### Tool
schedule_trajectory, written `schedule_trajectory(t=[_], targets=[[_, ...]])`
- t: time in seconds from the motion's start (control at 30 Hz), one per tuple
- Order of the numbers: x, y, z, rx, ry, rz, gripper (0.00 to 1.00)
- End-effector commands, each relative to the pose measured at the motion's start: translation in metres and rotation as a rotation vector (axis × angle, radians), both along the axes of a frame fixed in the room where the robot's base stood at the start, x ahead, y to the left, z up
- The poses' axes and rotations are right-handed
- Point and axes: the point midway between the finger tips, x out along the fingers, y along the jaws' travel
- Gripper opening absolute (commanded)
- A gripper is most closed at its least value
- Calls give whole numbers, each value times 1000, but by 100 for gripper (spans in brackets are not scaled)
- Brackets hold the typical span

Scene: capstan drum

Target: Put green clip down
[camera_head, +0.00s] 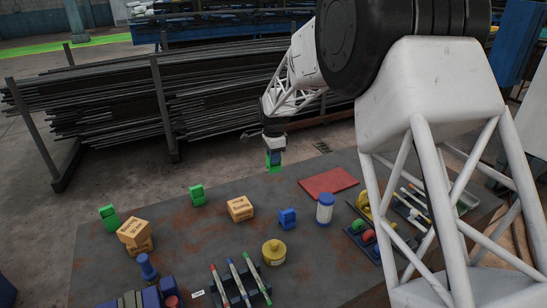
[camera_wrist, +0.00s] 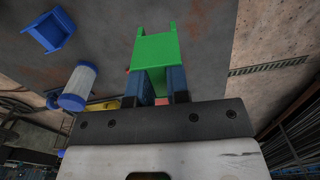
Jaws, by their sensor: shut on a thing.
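My gripper (camera_head: 272,152) is shut on a green clip (camera_head: 273,166) and holds it above the far edge of the table, left of the red mat. In the wrist view the green clip (camera_wrist: 158,50) sits at the ends of my gripper's blue fingers (camera_wrist: 160,82). Two more green clips stand on the table, one at the far left (camera_head: 109,217) and one near the far edge (camera_head: 198,195). A blue clip (camera_head: 287,218) stands mid-table; it also shows in the wrist view (camera_wrist: 50,30).
The red mat (camera_head: 328,182) is bare. A blue-and-white jar (camera_head: 325,209), a yellow jar (camera_head: 274,252), a cardboard box (camera_head: 240,208) and stacked boxes (camera_head: 134,232) stand around. A pen rack (camera_head: 239,284) is in front. The table (camera_head: 235,235) has free room between them.

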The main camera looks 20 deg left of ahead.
Motion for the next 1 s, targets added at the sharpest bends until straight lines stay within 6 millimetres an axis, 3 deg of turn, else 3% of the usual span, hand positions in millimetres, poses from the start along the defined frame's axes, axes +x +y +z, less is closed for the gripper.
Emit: schedule_trajectory(t=[0.27,0.47,0.67,1.0], targets=[[2,-3,0,0,0,1,0],[12,-22,1,0,0,10,0],[31,-61,4,0,0,32,0],[66,-147,9,0,0,82,0]])
